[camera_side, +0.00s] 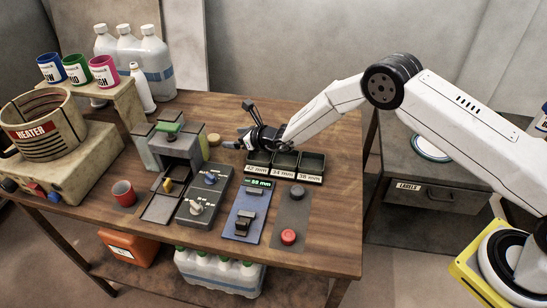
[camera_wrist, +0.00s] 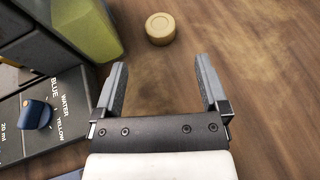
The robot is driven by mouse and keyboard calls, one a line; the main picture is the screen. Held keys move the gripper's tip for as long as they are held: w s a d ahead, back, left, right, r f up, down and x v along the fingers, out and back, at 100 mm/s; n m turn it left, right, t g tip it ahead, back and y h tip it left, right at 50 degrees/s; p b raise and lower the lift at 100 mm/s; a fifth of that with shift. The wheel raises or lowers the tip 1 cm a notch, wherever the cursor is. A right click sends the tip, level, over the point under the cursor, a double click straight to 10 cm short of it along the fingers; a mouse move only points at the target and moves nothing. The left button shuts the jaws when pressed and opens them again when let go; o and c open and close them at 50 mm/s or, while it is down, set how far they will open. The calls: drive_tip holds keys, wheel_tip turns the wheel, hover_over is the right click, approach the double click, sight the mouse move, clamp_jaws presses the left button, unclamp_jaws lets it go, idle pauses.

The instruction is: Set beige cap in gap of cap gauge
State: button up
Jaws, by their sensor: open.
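The beige cap (camera_wrist: 160,28) is round and lies flat on the wooden table. In the wrist view it is ahead of my fingertips, roughly in line with the space between them and apart from both. In the side view the cap (camera_side: 214,139) lies just left of my gripper (camera_side: 233,144). My gripper (camera_wrist: 162,85) is open, with only bare table between its fingers. The cap gauge (camera_side: 239,229) appears to be the blue plate with a small green-lit display (camera_side: 258,184) and dark blocks (camera_side: 245,221). I cannot clearly make out its gap in the side view.
Labelled black bins (camera_side: 285,162) stand right of my gripper. A grey dispenser (camera_side: 177,149) and a panel with knobs (camera_side: 204,193) stand to the left. A red button (camera_side: 288,237) sits front right. A yellow-green container (camera_wrist: 85,28) stands near the left finger. Bare table surrounds the cap.

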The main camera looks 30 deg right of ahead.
drive_tip(key=shift+v, duration=1.55)
